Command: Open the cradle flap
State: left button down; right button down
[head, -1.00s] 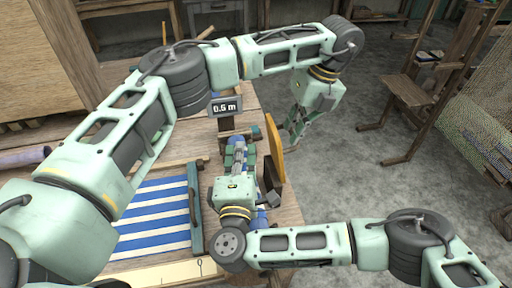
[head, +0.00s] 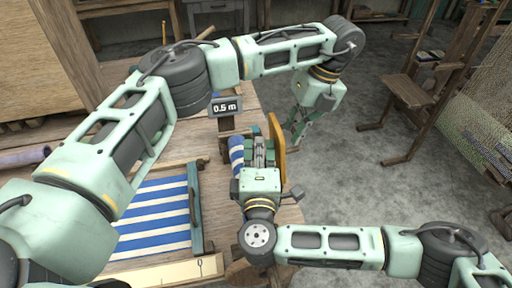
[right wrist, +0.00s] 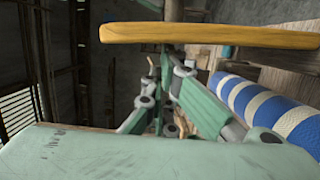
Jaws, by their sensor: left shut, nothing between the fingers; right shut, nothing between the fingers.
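A yellow-brown board (head: 278,150), which looks like the cradle flap, stands on edge at the right side of the table. It crosses the top of the right wrist view (right wrist: 210,34). My right gripper (head: 260,145) is shut and empty, just left of the board. Its fingers show below the board in the wrist view (right wrist: 165,105); I cannot tell whether they touch it. A blue-and-white striped cloth roll (head: 237,152) lies just left of this gripper. My left gripper (head: 298,140) is shut and empty, right of the board and beyond the table edge.
A small sign reading 0.5 m (head: 226,106) stands behind the roll. Striped cloth (head: 155,215) lies flat on the table at left, beside a blue-green bar (head: 195,207). A wooden chair-like stand (head: 408,92) is on the floor at right. Grey floor lies open between.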

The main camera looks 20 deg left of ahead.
pick_arm(q)
jog(key=shift+s+d+r, duration=0.15)
jog(key=shift+s+d, duration=0.05)
jog(key=shift+s, duration=0.2)
pick_arm(e)
jog(key=shift+w+d, duration=0.1)
jog(key=shift+d, duration=0.45)
pick_arm(q)
jog(key=shift+a, duration=0.15)
pick_arm(e)
jog(key=shift+r, duration=0.1)
pick_arm(q)
jog(key=c, duration=1.9)
grip_release()
jog(key=shift+o, duration=0.2)
jog(key=shift+a, duration=0.1)
pick_arm(e)
jog(key=shift+a, duration=0.1)
pick_arm(q)
jog(key=shift+w, duration=0.1)
pick_arm(e)
jog(key=shift+a, duration=0.1)
